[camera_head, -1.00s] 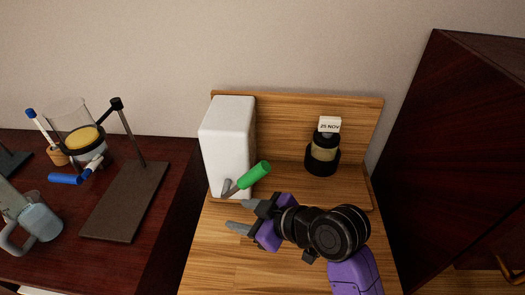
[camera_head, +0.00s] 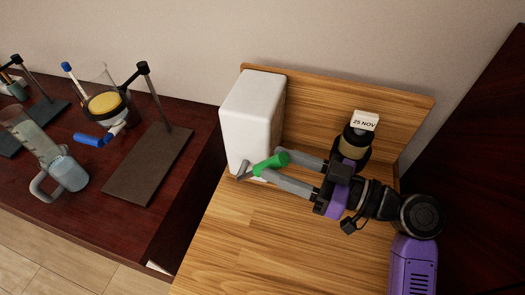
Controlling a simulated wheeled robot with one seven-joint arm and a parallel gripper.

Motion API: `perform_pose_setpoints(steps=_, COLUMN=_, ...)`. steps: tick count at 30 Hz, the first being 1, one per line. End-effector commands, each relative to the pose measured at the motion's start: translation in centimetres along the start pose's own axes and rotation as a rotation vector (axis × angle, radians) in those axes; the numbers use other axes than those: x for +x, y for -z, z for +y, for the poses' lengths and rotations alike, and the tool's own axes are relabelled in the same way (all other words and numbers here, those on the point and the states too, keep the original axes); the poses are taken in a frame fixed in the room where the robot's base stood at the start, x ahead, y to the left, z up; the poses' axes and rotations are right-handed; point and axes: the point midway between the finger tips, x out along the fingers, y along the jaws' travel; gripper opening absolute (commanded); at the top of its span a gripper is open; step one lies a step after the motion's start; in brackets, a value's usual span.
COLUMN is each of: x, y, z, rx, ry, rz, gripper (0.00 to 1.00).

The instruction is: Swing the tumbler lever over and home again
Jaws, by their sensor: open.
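The lever has a green grip (camera_head: 271,164) on a short grey arm (camera_head: 243,170) at the lower front of a white box (camera_head: 252,120). The grip slants up to the right. My gripper (camera_head: 271,167) reaches in from the right and is open. Its two grey fingers lie on either side of the green grip, one behind and one in front, with the tips close to it. I cannot tell whether either finger touches the grip.
A dark jar with a cream band (camera_head: 353,146) and a "25 NOV" card (camera_head: 365,121) stands behind my gripper. The wooden top's front (camera_head: 250,245) is clear.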

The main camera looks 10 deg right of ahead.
Motion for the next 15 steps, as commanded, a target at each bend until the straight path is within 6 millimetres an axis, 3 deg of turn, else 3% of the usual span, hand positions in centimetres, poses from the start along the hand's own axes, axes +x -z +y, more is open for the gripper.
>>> perform_pose_setpoints(steps=7, x=3.6, y=0.2, z=-0.1, rx=0.000, ry=0.002, rz=-0.001, gripper=0.47)
perform_pose_setpoints(steps=15, x=4.7, y=0.0, z=0.0, rx=0.000, ry=-0.001, rz=-0.002, gripper=0.47)
